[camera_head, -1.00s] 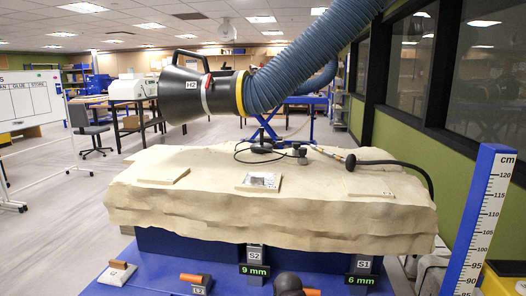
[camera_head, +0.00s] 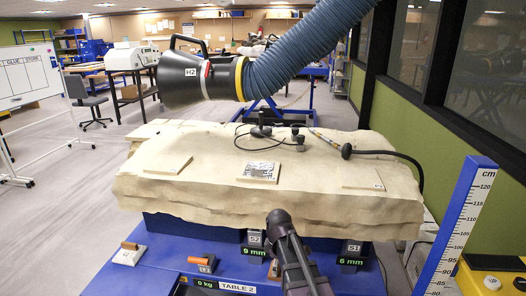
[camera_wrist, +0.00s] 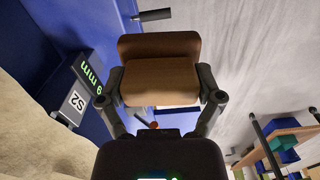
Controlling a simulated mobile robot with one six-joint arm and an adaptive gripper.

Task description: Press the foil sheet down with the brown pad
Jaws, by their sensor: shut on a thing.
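In the wrist view my gripper (camera_wrist: 163,92) is shut on the brown pad (camera_wrist: 160,70), a wide brown block with a curved upper part, with one finger on each side. The foil sheet (camera_head: 262,169) is silvery and creased in the head view. It lies on a small pale tile on top of the big cream rock block (camera_head: 215,205), near its middle. My dark arm (camera_head: 290,252) rises in front of the block, below and to the right of the foil. The pad in my grip cannot be made out in the head view.
A hose hood marked H2 (camera_head: 185,78) hangs above the block's left part. Black cables and dark knobs (camera_head: 262,130) lie behind the foil. Bare tiles sit left (camera_head: 168,165) and right (camera_head: 362,178). Orange-handled tools (camera_head: 201,263) rest on the blue table (camera_head: 150,280).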

